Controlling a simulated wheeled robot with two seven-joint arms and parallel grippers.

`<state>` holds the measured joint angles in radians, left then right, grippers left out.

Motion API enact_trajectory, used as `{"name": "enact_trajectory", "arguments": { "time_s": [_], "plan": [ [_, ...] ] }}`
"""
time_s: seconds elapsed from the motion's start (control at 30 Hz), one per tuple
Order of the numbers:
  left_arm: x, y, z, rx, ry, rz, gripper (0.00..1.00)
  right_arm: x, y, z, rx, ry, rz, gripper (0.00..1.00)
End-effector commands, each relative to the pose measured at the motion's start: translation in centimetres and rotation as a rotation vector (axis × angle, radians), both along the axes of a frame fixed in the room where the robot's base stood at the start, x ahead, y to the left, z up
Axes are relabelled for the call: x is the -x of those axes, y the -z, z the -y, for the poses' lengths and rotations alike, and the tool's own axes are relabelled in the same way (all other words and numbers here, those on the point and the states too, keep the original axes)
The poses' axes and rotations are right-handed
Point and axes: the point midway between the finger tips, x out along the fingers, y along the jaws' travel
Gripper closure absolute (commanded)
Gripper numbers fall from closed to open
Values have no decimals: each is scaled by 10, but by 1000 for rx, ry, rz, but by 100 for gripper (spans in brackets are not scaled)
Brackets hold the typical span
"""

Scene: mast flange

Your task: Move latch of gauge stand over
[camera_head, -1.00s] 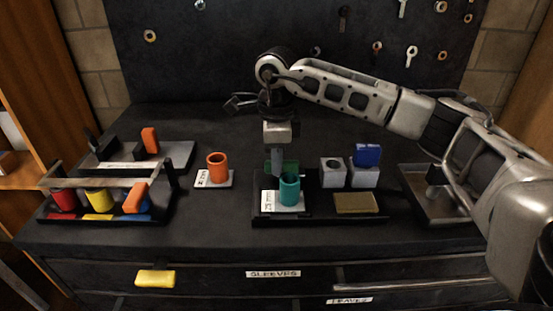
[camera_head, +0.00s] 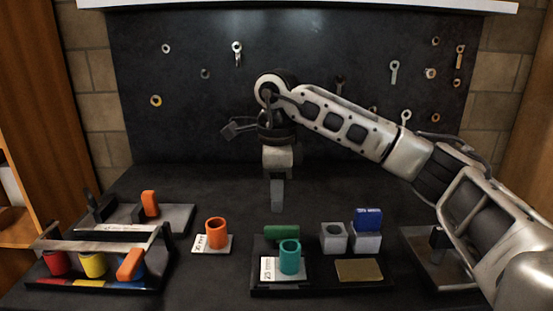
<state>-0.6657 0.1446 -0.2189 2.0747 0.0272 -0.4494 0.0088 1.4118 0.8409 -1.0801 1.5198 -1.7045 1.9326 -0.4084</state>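I cannot tell for sure which piece is the gauge stand. A dark plate (camera_head: 150,216) at the back left has a white label and an upright orange-tipped lever (camera_head: 150,203). In front of it a black rack (camera_head: 160,262) holds red, yellow and blue cylinders under a bar, with a tilted orange tab (camera_head: 130,264) at its right. My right gripper (camera_head: 277,208) points down, empty, above and behind a green cylinder (camera_head: 281,232) lying on the centre base. Its fingers show as one narrow block, so their opening is unclear. My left gripper is out of view.
A teal cup (camera_head: 289,257) stands on the black centre base (camera_head: 315,290), beside a brass plate (camera_head: 359,270). Two grey blocks, one with a blue piece (camera_head: 368,219), stand behind. An orange cup (camera_head: 216,233) stands left of centre. A metal tray (camera_head: 425,258) lies right.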

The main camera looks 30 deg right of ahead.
Motion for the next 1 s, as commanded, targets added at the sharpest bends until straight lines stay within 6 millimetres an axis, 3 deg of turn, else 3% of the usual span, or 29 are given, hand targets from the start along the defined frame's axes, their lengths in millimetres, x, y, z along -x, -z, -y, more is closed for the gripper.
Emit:
{"name": "enact_trajectory", "arguments": {
  "time_s": [0.13,0.33,0.5,1.0],
  "plan": [
    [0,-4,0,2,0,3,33,-1,-39,0,-1,0,5,65],
    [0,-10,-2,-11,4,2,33,0,-71,0,1,0,3,65],
    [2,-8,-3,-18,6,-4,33,0,-80,0,0,-1,1,65],
    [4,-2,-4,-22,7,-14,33,0,-80,0,-1,-1,1,65]
  ]
}}
